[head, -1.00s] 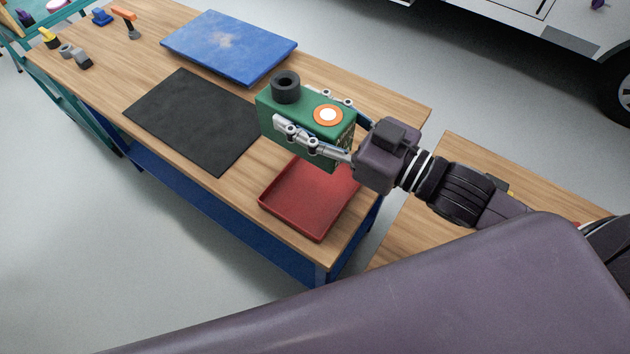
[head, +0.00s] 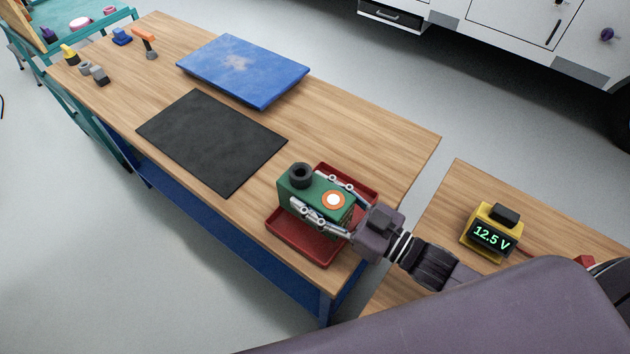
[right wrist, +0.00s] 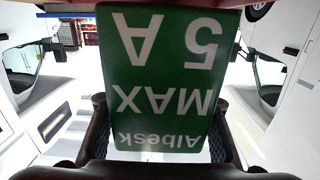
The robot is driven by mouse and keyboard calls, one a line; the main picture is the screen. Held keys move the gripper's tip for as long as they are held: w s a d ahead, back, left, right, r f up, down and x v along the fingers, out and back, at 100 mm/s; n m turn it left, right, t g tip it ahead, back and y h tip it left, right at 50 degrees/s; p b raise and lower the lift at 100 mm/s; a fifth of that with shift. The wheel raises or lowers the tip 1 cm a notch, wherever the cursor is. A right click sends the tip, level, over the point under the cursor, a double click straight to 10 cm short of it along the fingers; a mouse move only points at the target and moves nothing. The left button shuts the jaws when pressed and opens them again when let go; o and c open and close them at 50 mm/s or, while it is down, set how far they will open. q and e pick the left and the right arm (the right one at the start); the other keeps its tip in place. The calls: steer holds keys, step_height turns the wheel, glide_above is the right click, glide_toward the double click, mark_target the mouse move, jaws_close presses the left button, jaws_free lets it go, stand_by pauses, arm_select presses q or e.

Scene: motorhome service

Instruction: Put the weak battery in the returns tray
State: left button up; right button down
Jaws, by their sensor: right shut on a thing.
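The green battery (head: 313,203) has a black round cap and an orange ring with a white centre on top. My right gripper (head: 318,192) is shut on it, with one finger along each side. The battery is upright over the red returns tray (head: 300,245), within its outline. I cannot tell whether its base touches the tray floor. In the right wrist view the battery's label (right wrist: 160,80) shows upside down and reads "Albesk MAX 5 A". My left gripper is not in view.
The tray is at the near right end of the wooden bench (head: 390,150). A black mat (head: 210,140) and a blue panel (head: 243,70) lie farther left. A yellow meter (head: 490,235) reading 12.5 V stands on another wooden surface at right. Small tools (head: 145,42) lie at the far end.

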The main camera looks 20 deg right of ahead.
mark_target(345, 224)
steer(key=shift+f, duration=1.65)
steer(key=shift+f, duration=0.15)
steer(key=c, duration=1)
jaws_free()
steer(key=shift+s+f, duration=0.1)
steer(key=shift+f, duration=0.1)
steer(key=shift+o, duration=0.2)
steer(key=shift+r, duration=0.2)
steer(key=p+v, duration=0.2)
steer(key=v, duration=0.5)
steer(key=shift+s+d+f, duration=0.1)
steer(key=shift+s+d, duration=0.05)
steer(key=shift+d, duration=0.05)
